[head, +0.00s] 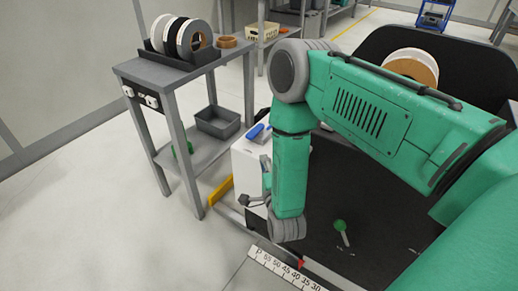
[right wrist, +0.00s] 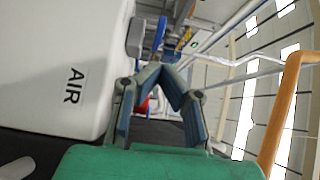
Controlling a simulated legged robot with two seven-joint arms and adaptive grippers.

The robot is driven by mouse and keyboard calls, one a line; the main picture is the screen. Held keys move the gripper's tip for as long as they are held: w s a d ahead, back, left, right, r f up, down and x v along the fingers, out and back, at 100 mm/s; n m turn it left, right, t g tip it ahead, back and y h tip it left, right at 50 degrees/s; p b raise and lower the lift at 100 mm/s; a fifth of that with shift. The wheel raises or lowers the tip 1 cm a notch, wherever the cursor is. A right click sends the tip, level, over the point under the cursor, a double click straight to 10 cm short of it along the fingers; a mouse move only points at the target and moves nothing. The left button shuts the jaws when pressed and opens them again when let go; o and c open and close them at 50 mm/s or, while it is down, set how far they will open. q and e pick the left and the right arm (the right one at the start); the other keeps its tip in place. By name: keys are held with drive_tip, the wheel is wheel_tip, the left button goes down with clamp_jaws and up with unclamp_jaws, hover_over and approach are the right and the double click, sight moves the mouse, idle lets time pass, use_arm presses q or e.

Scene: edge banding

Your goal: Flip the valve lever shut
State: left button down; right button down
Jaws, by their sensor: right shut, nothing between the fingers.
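A white box marked AIR (right wrist: 75,85) fills the left of the right wrist view; part of it also shows in the head view (head: 247,165) behind my arm. A blue lever (right wrist: 160,33) stands beyond my fingertips, next to a grey fitting, and looks like the valve lever. A blue part (head: 255,131) also shows on top of the box in the head view. My right gripper (right wrist: 161,74) is shut and empty beside the box, its fingertips apart from the blue lever. My left gripper is out of view.
A grey shelf table (head: 150,68) with tape rolls stands at the left. A green-knobbed lever (head: 340,226) rises from the dark machine surface. A ruler (head: 280,268) lies along the front. An orange rail (right wrist: 284,110) runs at the right of the wrist view.

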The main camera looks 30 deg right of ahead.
sight(256, 135)
drive_tip(key=x, duration=0.3)
drive_tip(key=b+x, duration=0.1)
drive_tip(key=x, duration=0.4)
drive_tip(key=shift+w+d+f+b, duration=0.15)
drive_tip(key=shift+d+b, duration=0.25)
drive_tip(key=shift+d, duration=0.1)
drive_tip(key=shift+w, duration=0.55)
drive_tip(key=shift+d, duration=0.2)
drive_tip(key=shift+d, duration=0.15)
